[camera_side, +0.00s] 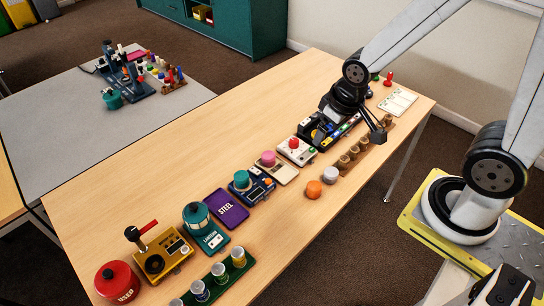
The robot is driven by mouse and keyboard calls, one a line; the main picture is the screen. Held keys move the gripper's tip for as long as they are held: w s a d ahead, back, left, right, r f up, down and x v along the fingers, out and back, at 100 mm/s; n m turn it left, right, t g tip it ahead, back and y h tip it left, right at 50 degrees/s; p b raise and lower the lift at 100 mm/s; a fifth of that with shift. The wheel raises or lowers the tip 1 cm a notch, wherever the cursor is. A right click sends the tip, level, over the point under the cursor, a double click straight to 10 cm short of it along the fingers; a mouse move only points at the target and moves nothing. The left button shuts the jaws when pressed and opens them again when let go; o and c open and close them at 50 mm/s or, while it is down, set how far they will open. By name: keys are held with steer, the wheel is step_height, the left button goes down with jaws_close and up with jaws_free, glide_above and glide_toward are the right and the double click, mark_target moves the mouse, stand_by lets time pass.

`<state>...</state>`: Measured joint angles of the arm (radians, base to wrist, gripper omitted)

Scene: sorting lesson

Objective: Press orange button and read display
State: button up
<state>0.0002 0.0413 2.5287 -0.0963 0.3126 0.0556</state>
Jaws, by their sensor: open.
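An orange round piece (314,189), low and knob-like, stands on the near side of the wooden table, beside a pale lavender one (329,175). I cannot tell whether it is a button. A white box with a red round top (294,144) and a beige box with a pink round top (268,158) stand farther back. No readable display shows at this size. My gripper (319,134) is open, low over the dark devices right of the white box, up and right of the orange piece. Its fingertips blend with the devices, so I cannot tell whether they touch.
A row of devices runs along the wooden table (130,175): a blue device (251,186), a purple STEEL box (226,209), a LANTERN device (205,229), a yellow device (161,254) and a red USED can (117,281). Small brown pots (353,152) line the near edge.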

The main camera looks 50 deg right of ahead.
steer(key=shift+s+a+r, duration=0.1)
steer(key=shift+s+a, duration=0.15)
steer(key=shift+s, duration=0.55)
